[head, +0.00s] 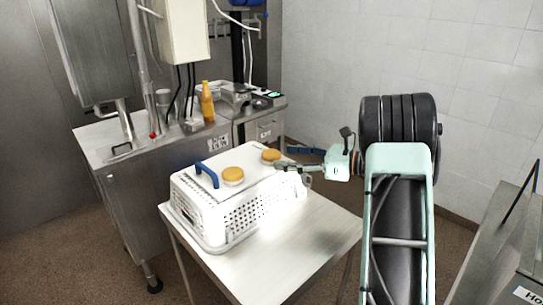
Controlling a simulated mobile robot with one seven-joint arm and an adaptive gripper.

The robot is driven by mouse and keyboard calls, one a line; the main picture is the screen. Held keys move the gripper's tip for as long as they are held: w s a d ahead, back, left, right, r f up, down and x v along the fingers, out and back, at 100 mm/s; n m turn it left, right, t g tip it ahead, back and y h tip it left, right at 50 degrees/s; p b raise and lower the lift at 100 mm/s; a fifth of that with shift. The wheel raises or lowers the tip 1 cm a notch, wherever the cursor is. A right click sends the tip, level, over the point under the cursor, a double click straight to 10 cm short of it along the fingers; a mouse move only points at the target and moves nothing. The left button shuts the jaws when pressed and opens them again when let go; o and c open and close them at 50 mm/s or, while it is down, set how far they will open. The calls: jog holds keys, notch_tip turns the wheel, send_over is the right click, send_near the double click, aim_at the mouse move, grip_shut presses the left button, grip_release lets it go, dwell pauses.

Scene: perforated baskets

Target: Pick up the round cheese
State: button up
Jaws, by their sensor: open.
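Two round orange-yellow pieces that look like cheese rest on the flat white top of a perforated basket (252,211). The nearer round cheese (233,174) sits close to a blue handle (207,173), and the farther round cheese (271,155) sits near the back edge. My gripper (279,168) reaches in from the right, just in front of and to the right of the farther cheese. It is open, and no cheese shows between its fingers. I cannot tell whether a fingertip touches the basket top.
The basket stands on a steel table (300,245) with bare room at its front and right. Behind it is a steel counter (178,145) with an orange bottle (208,102). Another steel surface (495,255) is at the right edge.

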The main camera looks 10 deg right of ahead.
aim_at(280, 157)
jog(key=x, duration=0.3)
jog(key=shift+a, duration=0.1)
jog(key=shift+c, duration=0.2)
jog(key=c, duration=1.2)
